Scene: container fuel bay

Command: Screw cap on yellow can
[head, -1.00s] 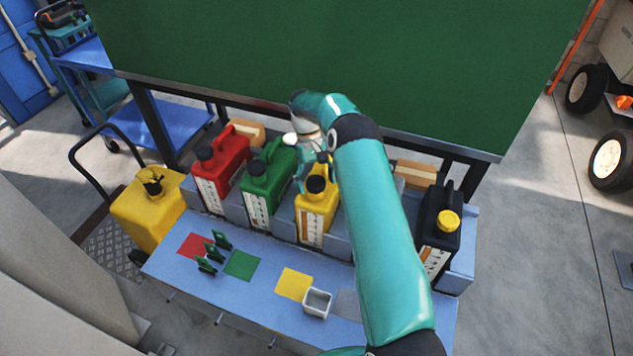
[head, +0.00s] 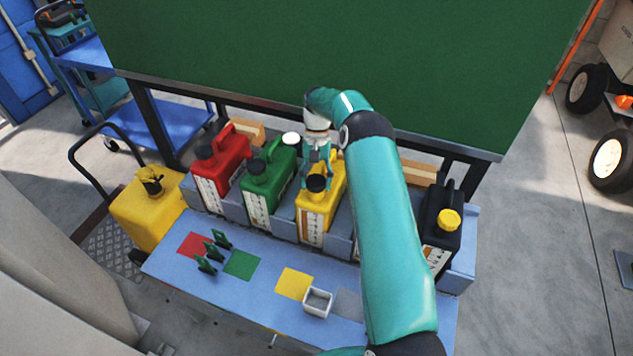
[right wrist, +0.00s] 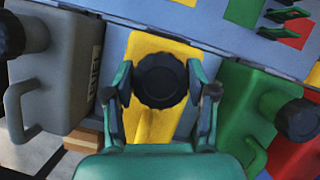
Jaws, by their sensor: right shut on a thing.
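The yellow can (head: 313,214) stands upright in the row on the bench, and it also shows in the right wrist view (right wrist: 153,123). The black cap (head: 317,183) is at the can's top front; the wrist view shows this ribbed cap (right wrist: 160,80) from above. My right gripper (head: 318,176) is over the can with its fingers on both sides of the cap, shut on it. In the wrist view my right gripper's fingers (right wrist: 160,90) flank the cap. The neck under the cap is hidden. My left gripper is not in view.
A green can (head: 264,189) and a red can (head: 219,175) stand to the left, a black can (head: 440,228) to the right. A grey can (right wrist: 52,82) is beside the yellow one. A small white tray (head: 318,302) and green clips (head: 213,250) are on the bench front.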

